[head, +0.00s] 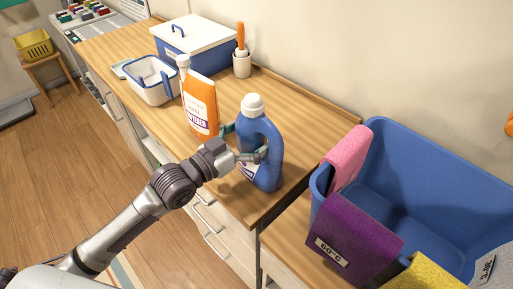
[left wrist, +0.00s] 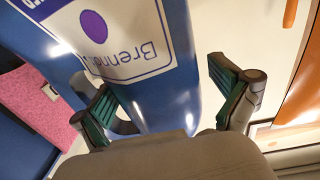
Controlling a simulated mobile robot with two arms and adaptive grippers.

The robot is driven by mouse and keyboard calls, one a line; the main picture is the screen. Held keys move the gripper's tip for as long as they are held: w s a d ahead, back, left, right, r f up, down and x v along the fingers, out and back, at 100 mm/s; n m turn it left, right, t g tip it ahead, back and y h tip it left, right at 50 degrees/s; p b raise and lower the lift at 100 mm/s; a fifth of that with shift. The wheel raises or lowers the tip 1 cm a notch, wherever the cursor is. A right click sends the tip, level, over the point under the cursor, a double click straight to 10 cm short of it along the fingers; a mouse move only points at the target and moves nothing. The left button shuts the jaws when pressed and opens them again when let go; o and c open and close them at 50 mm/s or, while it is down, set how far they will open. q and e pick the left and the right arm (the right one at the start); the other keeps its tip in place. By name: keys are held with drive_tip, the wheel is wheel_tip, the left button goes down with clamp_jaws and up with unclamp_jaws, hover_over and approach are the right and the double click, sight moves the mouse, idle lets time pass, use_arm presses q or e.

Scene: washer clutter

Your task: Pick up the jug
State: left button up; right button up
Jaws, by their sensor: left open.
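The jug (head: 262,165) is a blue bottle with a white cap and a side handle. It stands upright on the wooden counter near its front edge. My left gripper (head: 245,141) is open at the jug, with one finger on each side of its body. In the left wrist view, the jug (left wrist: 165,98) with its white and purple label fills the space between the green-padded fingers. I cannot tell whether either finger touches it. The gripper hides part of the jug's label in the head view. My right gripper is not in view.
A white and blue basket (head: 152,92), a lidded box (head: 195,45) and a brush holder (head: 242,66) stand farther back. A blue tub (head: 430,180) with pink and purple cloths over its rim is at right.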

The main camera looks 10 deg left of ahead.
use_arm(q)
drive_tip(key=c, duration=1.7)
drive_tip(key=shift+r, duration=0.15)
clamp_jaws()
